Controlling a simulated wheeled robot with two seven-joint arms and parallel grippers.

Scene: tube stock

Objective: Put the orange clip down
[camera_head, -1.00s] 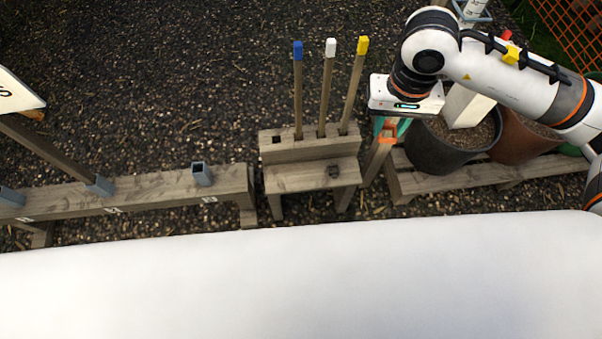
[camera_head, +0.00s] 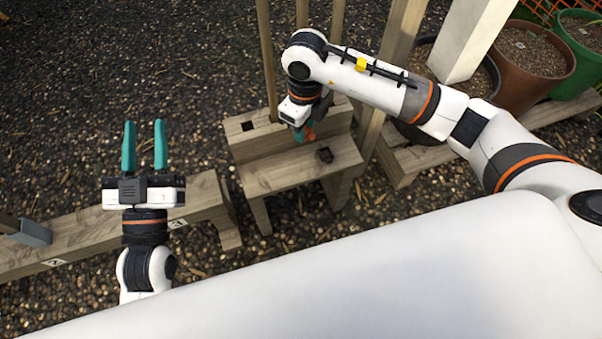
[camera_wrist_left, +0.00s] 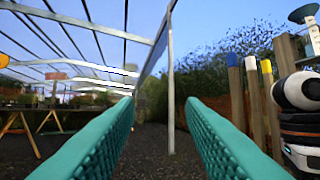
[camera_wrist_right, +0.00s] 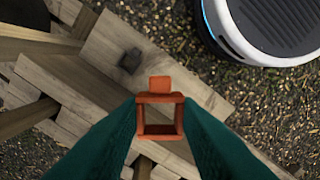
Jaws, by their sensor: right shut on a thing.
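The orange clip (camera_wrist_right: 160,98) is a small square-framed piece between the green fingertips of my right gripper (camera_wrist_right: 160,125). The gripper is shut on it.
Wooden posts rise from the stand's back, with blue, white and yellow tops in the left wrist view (camera_wrist_left: 258,100). A wooden rail (camera_head: 85,240) with a grey socket (camera_head: 28,232) lies left. Plant pots (camera_head: 530,65) stand right. The step's left part is bare.

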